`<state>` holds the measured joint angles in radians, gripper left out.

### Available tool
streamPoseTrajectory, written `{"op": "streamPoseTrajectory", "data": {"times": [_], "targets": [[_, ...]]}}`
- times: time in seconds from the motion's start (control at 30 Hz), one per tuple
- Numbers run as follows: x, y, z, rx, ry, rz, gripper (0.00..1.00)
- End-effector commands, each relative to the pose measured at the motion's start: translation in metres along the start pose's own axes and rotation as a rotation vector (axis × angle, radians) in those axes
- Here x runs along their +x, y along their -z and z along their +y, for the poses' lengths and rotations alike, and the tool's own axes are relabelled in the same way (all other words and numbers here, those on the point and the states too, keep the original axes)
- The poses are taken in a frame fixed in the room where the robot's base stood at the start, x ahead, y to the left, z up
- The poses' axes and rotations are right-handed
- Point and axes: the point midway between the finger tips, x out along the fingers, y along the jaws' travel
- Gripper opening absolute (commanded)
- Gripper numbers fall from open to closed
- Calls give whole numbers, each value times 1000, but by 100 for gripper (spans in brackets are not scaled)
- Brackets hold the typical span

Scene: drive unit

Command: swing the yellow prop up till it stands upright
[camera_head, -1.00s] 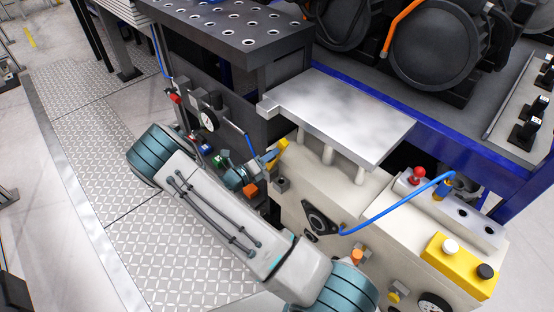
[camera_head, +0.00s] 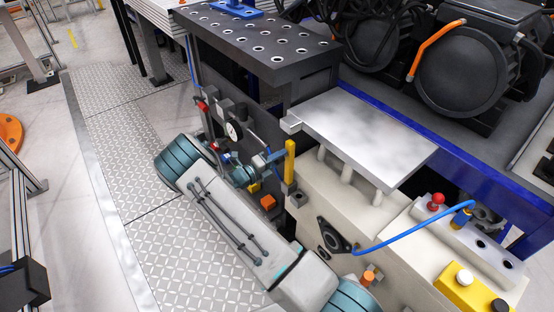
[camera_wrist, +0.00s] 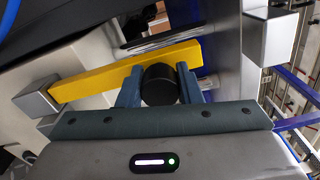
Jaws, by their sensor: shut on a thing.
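The yellow prop (camera_head: 290,161) stands about upright in the head view, its lower end at a small grey block (camera_head: 289,188) on the side of the beige housing. In the wrist view the prop (camera_wrist: 90,85) is a yellow bar running from the grey block (camera_wrist: 36,98) at left up to the right. My gripper (camera_head: 274,157) is at the left side of the prop. In the wrist view its two blue-grey fingers (camera_wrist: 158,82) are closed around a black round knob (camera_wrist: 159,85) in front of the bar. How the knob joins the bar is hidden.
A silver plate (camera_head: 362,132) on posts lies right of the prop, above the beige housing (camera_head: 390,220). A dark perforated table (camera_head: 262,42) stands behind. A gauge (camera_head: 234,131) and an orange block (camera_head: 268,202) sit near my arm. A blue hose (camera_head: 420,234) crosses the housing.

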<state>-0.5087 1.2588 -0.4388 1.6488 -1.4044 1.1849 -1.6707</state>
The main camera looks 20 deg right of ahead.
Motion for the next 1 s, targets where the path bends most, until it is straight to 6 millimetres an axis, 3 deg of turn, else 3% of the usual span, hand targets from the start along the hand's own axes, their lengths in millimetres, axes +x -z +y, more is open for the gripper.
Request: {"op": "streamPoseTrajectory", "data": {"times": [0.2,0.23,0.3,0.67,0.77,1.0], "targets": [[-1,-2,0,0,-2,-5,0],[-1,-2,0,0,-2,-5,40],[-1,-2,0,0,-2,-5,54],[-6,-1,0,1,-2,-3,54],[-19,-1,0,1,-2,-4,54],[-74,-2,1,3,-3,-8,54]]}}
